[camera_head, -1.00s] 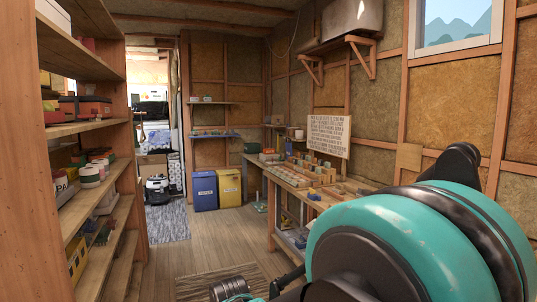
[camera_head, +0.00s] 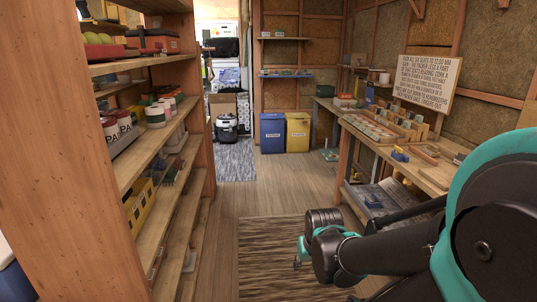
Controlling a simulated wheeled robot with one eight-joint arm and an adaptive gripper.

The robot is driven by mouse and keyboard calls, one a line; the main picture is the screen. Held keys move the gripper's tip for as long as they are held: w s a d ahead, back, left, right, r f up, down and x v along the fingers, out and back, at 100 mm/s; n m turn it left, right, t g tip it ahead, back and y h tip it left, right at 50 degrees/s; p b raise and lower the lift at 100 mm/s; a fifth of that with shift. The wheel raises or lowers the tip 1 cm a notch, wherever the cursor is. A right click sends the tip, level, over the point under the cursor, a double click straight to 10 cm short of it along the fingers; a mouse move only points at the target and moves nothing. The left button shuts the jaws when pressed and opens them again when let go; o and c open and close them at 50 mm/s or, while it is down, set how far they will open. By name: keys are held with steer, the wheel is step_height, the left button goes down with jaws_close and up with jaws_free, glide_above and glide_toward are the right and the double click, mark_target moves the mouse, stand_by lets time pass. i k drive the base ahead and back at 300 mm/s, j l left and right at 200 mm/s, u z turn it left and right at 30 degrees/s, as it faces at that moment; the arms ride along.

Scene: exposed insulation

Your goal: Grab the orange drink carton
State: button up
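I cannot make out an orange drink carton in this view. My arm reaches in from the lower right, over the striped rug. Its end, where my gripper (camera_head: 298,262) seems to be, is small and partly hidden behind my own wrist. I cannot make out the fingers or whether they are open, and I see nothing held there.
A tall wooden shelf (camera_head: 62,130) on the left holds an orange-red box (camera_head: 153,39), cans and a yellow box (camera_head: 139,205). A workbench (camera_head: 437,178) runs along the right. Blue (camera_head: 272,133) and yellow (camera_head: 297,132) bins stand behind. The floor between is clear.

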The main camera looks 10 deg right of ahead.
mark_target(345, 96)
steer(key=i+j+z, duration=0.15)
steer(key=i, duration=3.6)
steer(key=i+z, duration=0.2)
steer(key=i, duration=0.75)
steer(key=i+j+z, duration=0.15)
steer(key=i, duration=0.85)
steer(key=l, duration=0.1)
